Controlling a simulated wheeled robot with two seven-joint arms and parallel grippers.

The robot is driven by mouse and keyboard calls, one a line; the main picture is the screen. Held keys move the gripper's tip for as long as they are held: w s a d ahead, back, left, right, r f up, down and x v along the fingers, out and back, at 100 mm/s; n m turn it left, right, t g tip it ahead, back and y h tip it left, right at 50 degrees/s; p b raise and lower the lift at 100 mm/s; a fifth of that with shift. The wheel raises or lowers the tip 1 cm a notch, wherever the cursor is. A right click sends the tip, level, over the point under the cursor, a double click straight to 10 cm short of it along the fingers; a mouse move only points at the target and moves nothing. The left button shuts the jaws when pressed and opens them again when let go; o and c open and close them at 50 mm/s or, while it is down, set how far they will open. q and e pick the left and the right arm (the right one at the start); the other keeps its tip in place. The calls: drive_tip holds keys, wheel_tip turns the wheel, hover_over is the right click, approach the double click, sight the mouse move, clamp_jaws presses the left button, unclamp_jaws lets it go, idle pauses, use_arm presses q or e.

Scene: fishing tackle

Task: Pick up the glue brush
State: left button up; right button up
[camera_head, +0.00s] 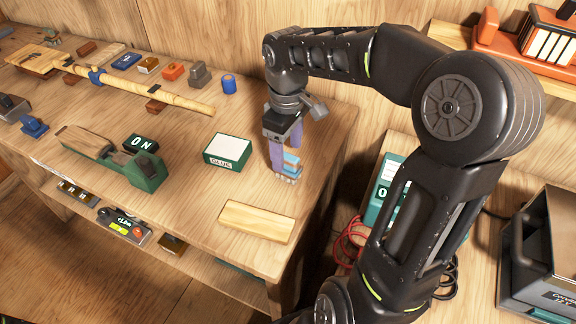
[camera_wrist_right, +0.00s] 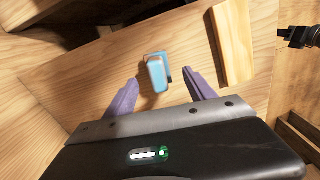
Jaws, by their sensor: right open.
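A small light-blue block-like piece, which looks like the glue brush (camera_head: 291,160), is on the wooden table near its right edge, right of the white and green glue box (camera_head: 228,149). My right gripper (camera_head: 284,152) points down over it with its purple fingers apart. In the right wrist view the blue piece (camera_wrist_right: 156,73) shows between and just beyond the two open fingertips of the right gripper (camera_wrist_right: 164,92). I cannot tell whether a finger touches it. My left gripper is not in view.
A pale wooden block (camera_head: 256,222) lies near the table's front right edge, close to the right gripper. A green tool with an ON label (camera_head: 146,168) lies to the left. A long wooden rod (camera_head: 150,91) lies farther back. A gap separates this table from the right bench.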

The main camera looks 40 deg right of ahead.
sight(288, 166)
drive_tip(key=shift+f, duration=0.4)
drive_tip(key=shift+f, duration=0.1)
wheel_tip(288, 166, down, 5)
drive_tip(key=shift+d+f+p, duration=0.1)
drive_tip(key=shift+d+p, duration=0.05)
drive_tip(key=shift+p, duration=0.15)
drive_tip(key=shift+c, duration=0.5)
clamp_jaws()
idle(0.4)
